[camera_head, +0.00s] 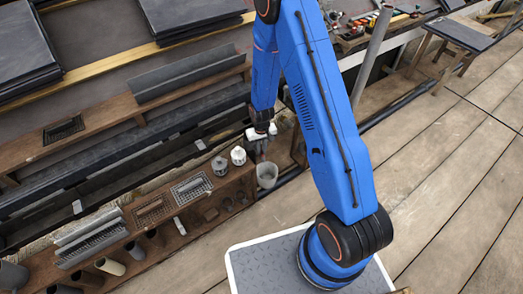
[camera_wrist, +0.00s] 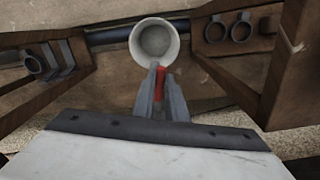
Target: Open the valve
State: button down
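A narrow red part (camera_wrist: 161,82), which looks like the valve's handle, shows between the fingers of my gripper (camera_wrist: 162,72) in the wrist view. The fingers are close to it on both sides; I cannot tell whether they press on it. A round, pale, open-topped cup or pipe end (camera_wrist: 154,42) sits just beyond the fingertips. In the head view, my gripper (camera_head: 262,134) points down above a grey-white bucket-like vessel (camera_head: 267,175). The valve's body is hidden there behind the gripper and too small to tell.
A wooden rack (camera_head: 165,215) with grates and pipe pieces stands left of the gripper. Two capped round fittings (camera_head: 229,162) are close beside it. In the wrist view, wooden beams (camera_wrist: 285,60) flank the fingers, and dark rings (camera_wrist: 228,30) hang at upper right.

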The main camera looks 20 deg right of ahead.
jog(key=shift+w+d+n, duration=0.1)
jog(key=shift+d+n, duration=0.15)
jog(key=shift+n, duration=0.55)
jog(key=shift+d+n, duration=0.25)
jog(key=shift+n, duration=0.55)
jog(key=c, duration=1.8)
grip_release()
jog(key=shift+o, duration=0.2)
notch_tip(320, 180, up, 17)
jog(key=shift+r, duration=0.2)
